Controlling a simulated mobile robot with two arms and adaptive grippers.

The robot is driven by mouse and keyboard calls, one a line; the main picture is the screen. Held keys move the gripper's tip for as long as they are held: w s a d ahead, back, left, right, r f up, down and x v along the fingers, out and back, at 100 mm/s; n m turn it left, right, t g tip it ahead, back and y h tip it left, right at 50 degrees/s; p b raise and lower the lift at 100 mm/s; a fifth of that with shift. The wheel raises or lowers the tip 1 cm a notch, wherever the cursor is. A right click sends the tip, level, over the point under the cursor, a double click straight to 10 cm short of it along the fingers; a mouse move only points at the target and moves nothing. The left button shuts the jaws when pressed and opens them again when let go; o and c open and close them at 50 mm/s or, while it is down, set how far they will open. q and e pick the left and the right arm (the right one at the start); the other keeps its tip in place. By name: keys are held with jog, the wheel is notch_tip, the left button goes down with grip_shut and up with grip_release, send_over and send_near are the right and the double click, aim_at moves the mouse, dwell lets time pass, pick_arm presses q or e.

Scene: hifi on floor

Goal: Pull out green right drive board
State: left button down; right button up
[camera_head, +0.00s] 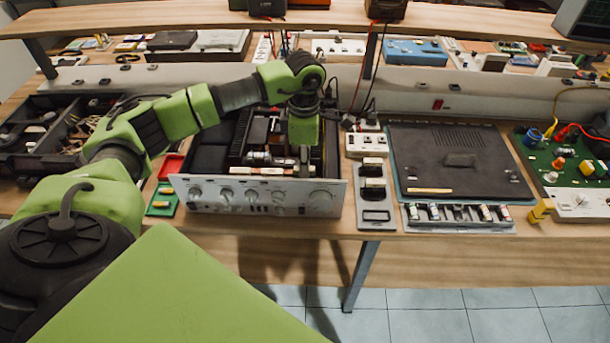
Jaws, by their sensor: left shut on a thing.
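The open hi-fi amplifier (258,197) has a silver front panel with knobs and stands near the table's front edge. My left gripper (304,172) reaches down from above into the right part of its open chassis, just behind the front panel. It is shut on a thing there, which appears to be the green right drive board. The fingers and the green gripper body hide the board, so its edges and seating cannot be made out. My right gripper is not in view.
A small green board (163,201) and a red tray (171,167) lie left of the amplifier. A grey holder (375,215) and a dark lid panel (460,162) lie to the right. A green circuit board (565,160) sits at far right. A parts box (60,140) is at left.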

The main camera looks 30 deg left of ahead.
pick_arm(q)
jog(key=shift+r+p, duration=1.7)
jog(key=shift+r, duration=1.55)
